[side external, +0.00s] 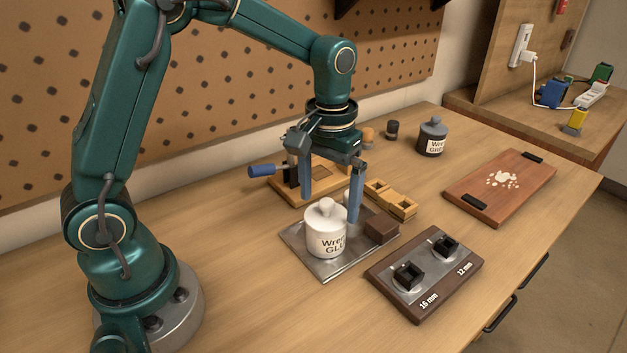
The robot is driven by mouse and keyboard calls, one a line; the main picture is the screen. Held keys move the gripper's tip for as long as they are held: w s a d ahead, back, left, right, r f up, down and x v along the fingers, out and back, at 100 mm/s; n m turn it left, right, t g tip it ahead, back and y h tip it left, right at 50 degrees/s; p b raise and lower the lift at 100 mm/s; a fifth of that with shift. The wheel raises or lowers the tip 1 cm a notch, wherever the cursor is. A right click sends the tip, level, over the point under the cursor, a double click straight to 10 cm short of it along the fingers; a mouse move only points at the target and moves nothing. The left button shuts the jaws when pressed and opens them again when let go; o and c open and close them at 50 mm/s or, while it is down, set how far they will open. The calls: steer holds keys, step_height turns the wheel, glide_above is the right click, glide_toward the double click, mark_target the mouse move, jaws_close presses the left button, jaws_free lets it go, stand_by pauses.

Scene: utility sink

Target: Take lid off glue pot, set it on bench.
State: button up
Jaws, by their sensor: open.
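The white glue pot (325,239) stands upright on a metal plate (303,249) on the bench. Its white lid (326,211), with a round knob on top, sits on the pot. My gripper (329,209) points down with its two blue fingers apart, one to the left behind the lid and one to the right of it. The fingertips are near the lid's height. I cannot tell whether either finger touches the lid. The wooden bench (230,290) has bare surface left of and in front of the plate.
A brown block (381,229) sits on the plate's right side. A dark board marked 16 mm and 12 mm (424,275) lies in front right. A wooden fixture with a blue handle (262,171) is behind. A grey grease pot (432,137) and reddish tray (500,186) stand farther right.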

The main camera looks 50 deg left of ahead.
steer(key=shift+f, duration=0.5)
steer(key=c, duration=1)
steer(key=shift+r, duration=0.1)
